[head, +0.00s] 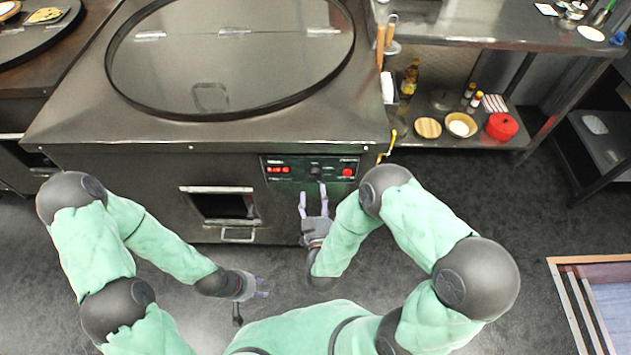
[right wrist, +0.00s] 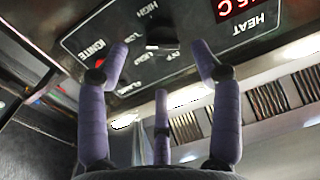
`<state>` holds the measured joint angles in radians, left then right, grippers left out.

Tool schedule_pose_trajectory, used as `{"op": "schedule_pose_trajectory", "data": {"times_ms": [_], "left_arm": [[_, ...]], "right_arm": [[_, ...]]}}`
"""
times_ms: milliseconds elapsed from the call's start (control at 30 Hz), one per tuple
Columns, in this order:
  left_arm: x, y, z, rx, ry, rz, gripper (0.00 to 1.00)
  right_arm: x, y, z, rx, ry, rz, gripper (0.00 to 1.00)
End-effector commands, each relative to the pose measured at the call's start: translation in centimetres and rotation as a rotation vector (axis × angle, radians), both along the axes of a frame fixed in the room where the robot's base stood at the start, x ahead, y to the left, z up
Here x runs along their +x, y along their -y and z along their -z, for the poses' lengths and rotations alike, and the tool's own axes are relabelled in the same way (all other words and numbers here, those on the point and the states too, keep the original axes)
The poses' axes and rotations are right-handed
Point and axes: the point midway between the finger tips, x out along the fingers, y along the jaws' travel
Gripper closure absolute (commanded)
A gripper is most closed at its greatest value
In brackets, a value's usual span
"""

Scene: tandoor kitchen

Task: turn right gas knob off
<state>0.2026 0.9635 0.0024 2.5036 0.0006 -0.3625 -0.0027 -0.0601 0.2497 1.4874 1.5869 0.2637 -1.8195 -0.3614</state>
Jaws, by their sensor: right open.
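The control panel (head: 312,169) is on the front of the round-topped tandoor. Its dark gas knob (head: 315,171) is in the middle, between a red digital display and a red button. In the right wrist view the knob (right wrist: 162,36) appears among upside-down labels such as HIGH and OFF. My right gripper (head: 313,190) is open and empty in front of the panel, pointing at it. In the wrist view its fingers (right wrist: 160,62) are spread on either side below the knob, not closed on it. My left gripper (head: 264,288) is low at the left, apart from the tandoor, fingers apart and empty.
The tandoor (head: 80,125) has a windowed hatch (head: 222,205) left of the panel. A yellow valve (head: 390,140) sits at its right edge. A shelf (head: 470,138) with bowls and a red pot (head: 502,126) stands further right. The floor (head: 455,205) between is clear.

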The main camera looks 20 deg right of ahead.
Motion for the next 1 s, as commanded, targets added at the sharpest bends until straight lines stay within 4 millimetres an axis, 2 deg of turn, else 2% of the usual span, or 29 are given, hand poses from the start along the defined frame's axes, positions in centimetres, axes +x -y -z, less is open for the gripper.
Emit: {"op": "schedule_pose_trajectory", "data": {"times_ms": [100,333,500,767,800,900,1000], "left_arm": [[0.0,0.0,0.8,0.000,0.000,0.000,0.60],[0.0,0.0,1.7,0.000,0.000,0.000,0.60],[0.0,0.0,1.8,0.000,0.000,0.000,0.60],[0.0,0.0,1.8,0.000,0.000,0.000,0.60],[0.0,0.0,1.8,0.000,0.000,0.000,0.60],[0.0,0.0,1.8,0.000,0.000,0.000,0.60],[0.0,0.0,1.8,0.000,0.000,0.000,0.60]], "right_arm": [[2.2,0.5,0.1,0.001,0.003,0.002,0.35],[5.1,1.1,0.1,0.001,0.001,0.000,0.35],[6.0,1.3,0.1,0.001,0.000,-0.001,0.35],[6.2,1.3,0.0,0.001,-0.001,-0.002,0.35],[6.2,1.3,0.0,0.001,-0.001,-0.002,0.38],[6.2,1.3,0.0,0.001,-0.001,-0.002,0.66],[6.2,1.3,0.1,0.000,-0.002,-0.002,0.90]]}}
